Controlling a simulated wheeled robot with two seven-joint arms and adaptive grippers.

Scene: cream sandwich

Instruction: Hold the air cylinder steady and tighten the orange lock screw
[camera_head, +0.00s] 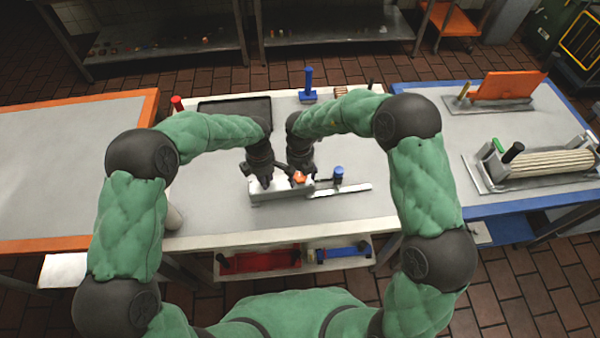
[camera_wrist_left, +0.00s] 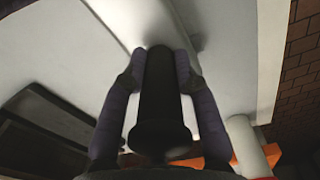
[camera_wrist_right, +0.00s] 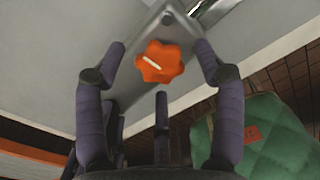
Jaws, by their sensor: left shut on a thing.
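The air cylinder (camera_head: 263,194) is a pale grey metal block lying on the white table. The orange lock screw (camera_head: 299,177), a lobed knob with a pale line on top, sits on its right part. My left gripper (camera_head: 262,181) is shut around a black cylindrical handle (camera_wrist_left: 158,100) at the left part of the block. My right gripper (camera_head: 300,169) is open above the screw. In the right wrist view the orange lock screw (camera_wrist_right: 160,62) shows between its spread fingers (camera_wrist_right: 161,48), with gaps on both sides. The handle's lower end is hidden.
A blue knob (camera_head: 338,173) stands by a metal bar (camera_head: 345,189) right of the block. A black tray (camera_head: 236,109) and a blue upright tool (camera_head: 308,85) are at the back of the table. A blue-edged table (camera_head: 440,98) with fixtures stands right; an orange-edged table (camera_head: 60,150) stands left.

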